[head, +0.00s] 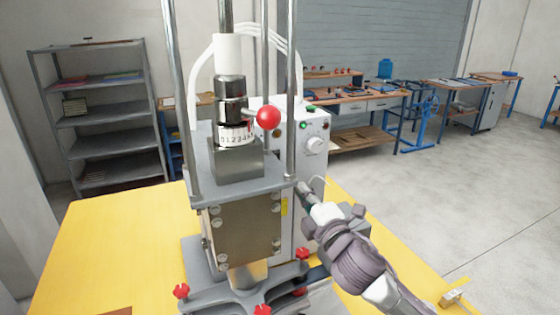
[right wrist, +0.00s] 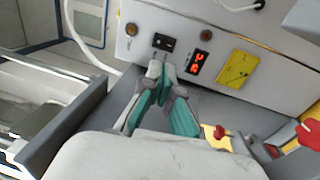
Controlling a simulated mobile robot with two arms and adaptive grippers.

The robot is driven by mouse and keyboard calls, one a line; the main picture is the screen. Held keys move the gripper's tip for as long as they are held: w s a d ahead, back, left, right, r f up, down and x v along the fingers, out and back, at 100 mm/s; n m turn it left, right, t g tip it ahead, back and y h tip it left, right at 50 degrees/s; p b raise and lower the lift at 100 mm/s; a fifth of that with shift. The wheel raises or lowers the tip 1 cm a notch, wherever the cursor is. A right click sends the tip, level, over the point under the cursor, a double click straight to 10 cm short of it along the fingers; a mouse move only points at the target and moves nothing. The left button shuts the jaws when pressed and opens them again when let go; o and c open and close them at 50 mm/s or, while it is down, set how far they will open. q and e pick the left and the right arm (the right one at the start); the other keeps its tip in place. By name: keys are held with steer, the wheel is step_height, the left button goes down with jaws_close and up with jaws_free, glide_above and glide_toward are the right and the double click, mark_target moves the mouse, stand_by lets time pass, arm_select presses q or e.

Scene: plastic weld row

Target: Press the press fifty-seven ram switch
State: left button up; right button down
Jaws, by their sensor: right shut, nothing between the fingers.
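The press (head: 240,225) stands on a yellow table, a grey upright machine with steel columns and a red ball knob. Behind it is a light grey control box (head: 312,128) with a green light and a white dial. My right gripper (head: 303,188) reaches in from the right, low beside the box, partly hidden by the press. In the right wrist view, my shut, empty fingertips (right wrist: 158,68) are just below a small black switch (right wrist: 164,42) on the box face. I cannot tell whether they touch it. A red-lit display (right wrist: 199,66) and a yellow label (right wrist: 237,69) are to its right. The left gripper is out of view.
The yellow table (head: 90,240) has bare room left of the press. Red star knobs (head: 181,291) stick up around the press base. A small metal block (head: 452,297) lies at the table's right edge. Grey shelves (head: 95,115) and workbenches (head: 370,100) stand far back.

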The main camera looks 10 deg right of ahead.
steer(key=p, duration=0.2)
glide_toward(277, 155)
steer(key=p+x, duration=0.1)
steer(key=x, duration=0.4)
steer(key=shift+w+a, duration=0.15)
steer(key=shift+w, duration=0.25)
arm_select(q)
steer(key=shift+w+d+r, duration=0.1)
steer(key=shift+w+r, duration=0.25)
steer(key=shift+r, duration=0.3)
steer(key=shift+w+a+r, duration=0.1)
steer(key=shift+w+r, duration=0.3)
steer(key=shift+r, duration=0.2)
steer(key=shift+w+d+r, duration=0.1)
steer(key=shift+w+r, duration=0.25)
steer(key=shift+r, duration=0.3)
arm_select(e)
steer(key=shift+x, duration=0.85)
steer(key=shift+f, duration=0.15)
